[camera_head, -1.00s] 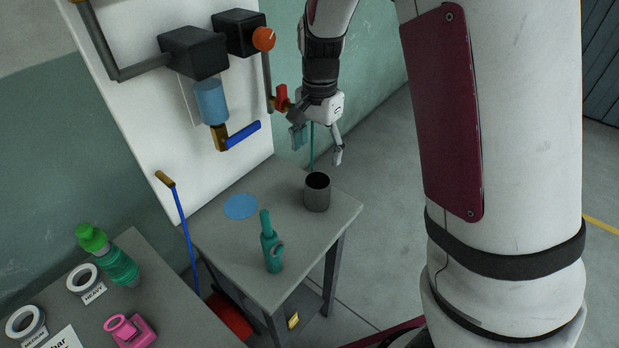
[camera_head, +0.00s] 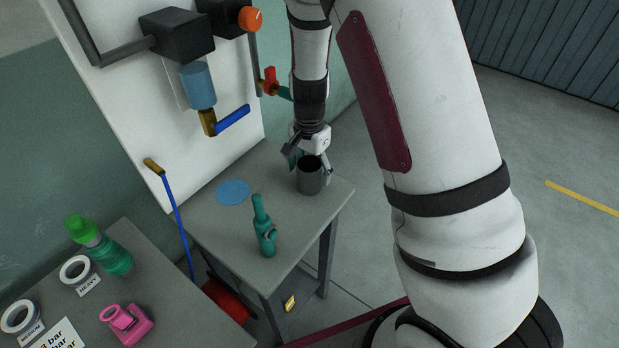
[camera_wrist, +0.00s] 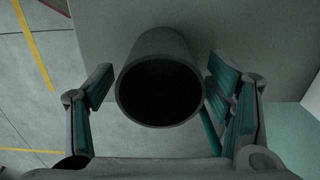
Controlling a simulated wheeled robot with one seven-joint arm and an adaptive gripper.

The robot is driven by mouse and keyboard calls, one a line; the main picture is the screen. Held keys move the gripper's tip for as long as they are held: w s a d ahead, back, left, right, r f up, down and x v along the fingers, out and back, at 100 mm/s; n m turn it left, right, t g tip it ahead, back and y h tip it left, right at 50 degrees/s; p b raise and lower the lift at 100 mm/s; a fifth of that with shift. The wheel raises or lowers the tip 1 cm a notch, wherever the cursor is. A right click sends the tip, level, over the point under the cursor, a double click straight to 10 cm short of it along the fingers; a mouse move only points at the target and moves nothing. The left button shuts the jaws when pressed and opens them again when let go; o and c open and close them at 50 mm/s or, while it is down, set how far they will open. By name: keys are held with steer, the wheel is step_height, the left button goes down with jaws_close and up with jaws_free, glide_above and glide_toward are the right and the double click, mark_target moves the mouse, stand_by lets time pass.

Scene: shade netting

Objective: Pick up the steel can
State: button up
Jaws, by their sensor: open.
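The steel can (camera_head: 309,178) is a dark grey, open-topped cylinder standing upright near the right rear edge of the grey side table (camera_head: 225,222). My gripper (camera_head: 309,166) is lowered at the can from behind, with its fingers partly hidden by it. In the wrist view the steel can (camera_wrist: 160,80) sits between the two teal-padded fingers of my gripper (camera_wrist: 162,95), its dark mouth facing the camera. The fingers are open, one on each side. The right finger is close to the can wall; I cannot tell whether either touches.
A wall panel (camera_head: 140,110) with pipes and valves rises behind. A front-left bench (camera_head: 190,320) holds a green bottle, tape rolls and a pink item.

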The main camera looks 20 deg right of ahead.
steer(key=shift+f, duration=0.95)
steer(key=c, duration=1.3)
steer(key=shift+r, duration=0.15)
steer(key=shift+w+r, duration=0.1)
steer(key=shift+r, duration=0.4)
step_height(320, 180, up, 2)
steer(key=shift+r, duration=0.2)
steer(key=s+d, duration=0.1)
steer(key=s, duration=0.4)
steer(key=s+d+r, duration=0.1)
steer(key=s, duration=0.4)
steer(key=s+d, duration=0.2)
steer(key=s, duration=0.3)
steer(key=shift+s+r, duration=0.2)
steer(key=shift+s, duration=0.15)
